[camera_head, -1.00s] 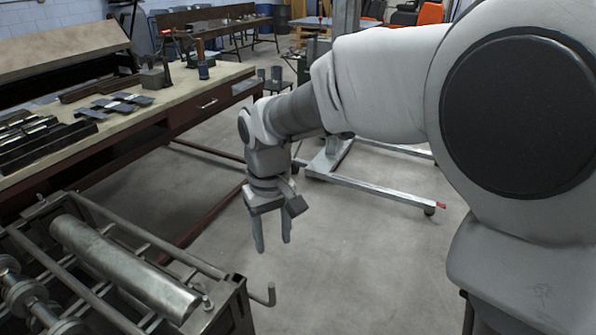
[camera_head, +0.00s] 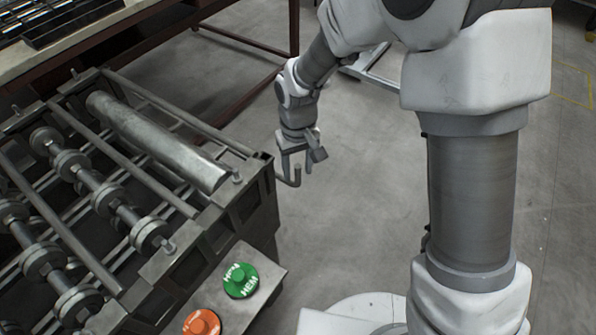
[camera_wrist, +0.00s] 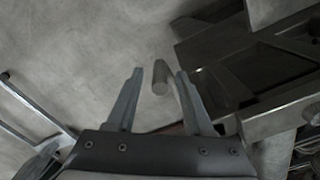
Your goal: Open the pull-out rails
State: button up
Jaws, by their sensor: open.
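The duct-forming machine (camera_head: 195,238) stands at left in the head view, with long metal rails and rollers across its top. A bent metal handle (camera_head: 297,179) sticks out from its right end, at the end of a rail (camera_head: 180,116). My gripper (camera_head: 292,172) is open, pointing down beside the machine's end, and overlaps the handle in this view. In the wrist view, the handle's round rod end (camera_wrist: 160,79) shows between the two open fingertips (camera_wrist: 159,72). I see no finger closed on it; the exact gap in depth is unclear.
A green button (camera_head: 240,281) and an orange button (camera_head: 201,323) sit on the machine's front panel. A workbench (camera_head: 95,42) with a dark red frame stands behind. Bare concrete floor (camera_head: 345,215) lies right of the machine.

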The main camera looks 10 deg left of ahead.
jog(key=shift+f, duration=0.95)
jog(key=shift+c, duration=0.2)
grip_shut()
dwell(0.6)
